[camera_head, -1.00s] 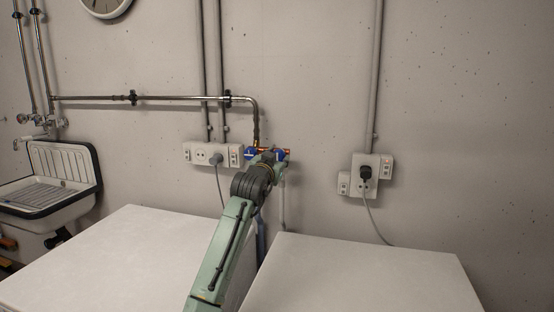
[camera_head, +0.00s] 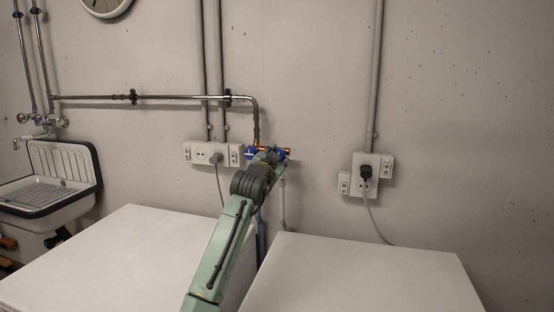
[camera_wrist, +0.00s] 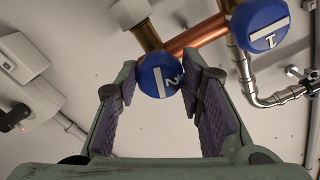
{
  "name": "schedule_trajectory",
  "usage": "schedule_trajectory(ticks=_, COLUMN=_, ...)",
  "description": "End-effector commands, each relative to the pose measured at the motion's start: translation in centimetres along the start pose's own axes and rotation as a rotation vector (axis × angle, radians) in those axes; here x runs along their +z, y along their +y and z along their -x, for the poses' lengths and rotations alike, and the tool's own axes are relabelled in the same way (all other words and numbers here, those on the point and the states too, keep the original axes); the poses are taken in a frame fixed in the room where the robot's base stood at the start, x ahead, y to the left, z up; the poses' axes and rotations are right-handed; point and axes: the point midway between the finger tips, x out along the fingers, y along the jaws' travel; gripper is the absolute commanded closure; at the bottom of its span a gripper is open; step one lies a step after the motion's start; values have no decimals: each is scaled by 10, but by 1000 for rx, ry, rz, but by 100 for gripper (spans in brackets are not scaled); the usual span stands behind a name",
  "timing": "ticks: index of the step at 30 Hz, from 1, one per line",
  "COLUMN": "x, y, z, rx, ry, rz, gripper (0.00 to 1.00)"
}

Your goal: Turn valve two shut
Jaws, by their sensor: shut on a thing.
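Valve two is a round blue knob with a white bar and a "2" (camera_wrist: 158,76), in the upper middle of the wrist view. It sits on a copper pipe with brass fittings. My gripper (camera_wrist: 162,88) is shut on this knob, with one dark-padded finger on each side. Valve one, a similar blue knob with a "1" (camera_wrist: 262,27), is at the upper right of the wrist view, clear of the fingers. In the head view my gripper (camera_head: 272,156) is at the wall pipework and partly covers the right blue knob (camera_head: 281,154). The left blue knob (camera_head: 251,154) shows beside it.
Two white machine tops, left (camera_head: 120,255) and right (camera_head: 365,275), stand below the valves, with my arm passing over the gap. A socket panel (camera_head: 203,153) with a plug is left of the valves. Another socket (camera_head: 366,176) is at right. A sink (camera_head: 50,185) is far left.

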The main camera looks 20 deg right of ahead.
Motion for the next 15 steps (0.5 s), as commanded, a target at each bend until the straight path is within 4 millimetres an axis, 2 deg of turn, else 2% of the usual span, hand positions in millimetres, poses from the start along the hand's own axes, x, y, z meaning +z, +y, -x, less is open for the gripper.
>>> schedule_trajectory(ticks=15, x=-2, y=-2, z=0, rx=-3, ry=2, rz=-496, gripper=93)
